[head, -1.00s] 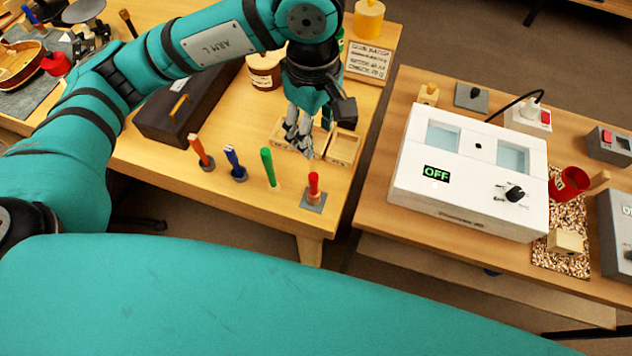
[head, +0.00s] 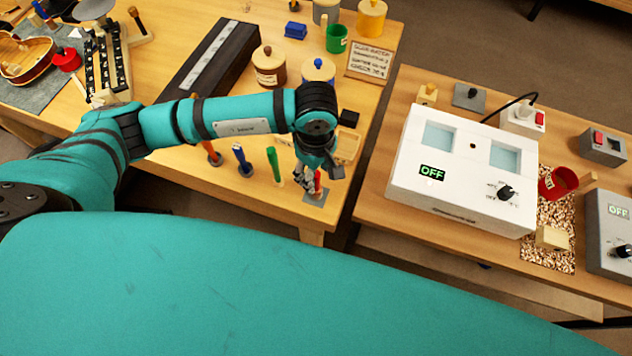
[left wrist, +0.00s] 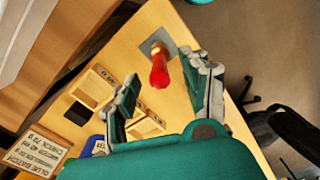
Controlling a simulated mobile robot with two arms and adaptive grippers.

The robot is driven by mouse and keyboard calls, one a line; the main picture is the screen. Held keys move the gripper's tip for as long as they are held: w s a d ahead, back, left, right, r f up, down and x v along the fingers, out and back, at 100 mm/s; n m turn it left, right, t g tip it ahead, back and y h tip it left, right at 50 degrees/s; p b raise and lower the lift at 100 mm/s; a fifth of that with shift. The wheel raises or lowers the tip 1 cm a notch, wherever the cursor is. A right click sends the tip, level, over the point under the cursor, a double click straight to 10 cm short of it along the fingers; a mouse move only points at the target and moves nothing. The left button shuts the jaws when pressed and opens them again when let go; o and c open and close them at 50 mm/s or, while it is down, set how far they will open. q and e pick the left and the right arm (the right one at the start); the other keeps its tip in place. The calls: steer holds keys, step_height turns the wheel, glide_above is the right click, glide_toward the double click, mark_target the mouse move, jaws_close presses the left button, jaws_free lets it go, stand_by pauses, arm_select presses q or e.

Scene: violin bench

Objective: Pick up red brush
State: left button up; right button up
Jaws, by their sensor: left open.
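The red brush (head: 317,182) stands upright on a small grey base plate (head: 313,198) near the front right corner of the left table. In the left wrist view, the red brush (left wrist: 159,66) shows between the two fingers of my left gripper (left wrist: 165,88), nearer the right finger. My left gripper (head: 308,182) is open, low at the brush and partly in front of it. I cannot tell whether a finger touches the brush. My right gripper is not in view.
A wooden tray (head: 347,146) and a sign (head: 369,62) are behind. A white box (head: 460,170) marked OFF stands on the right table.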

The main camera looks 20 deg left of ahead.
arm_select(q)
steer(key=shift+f, duration=0.95)
jaws_close()
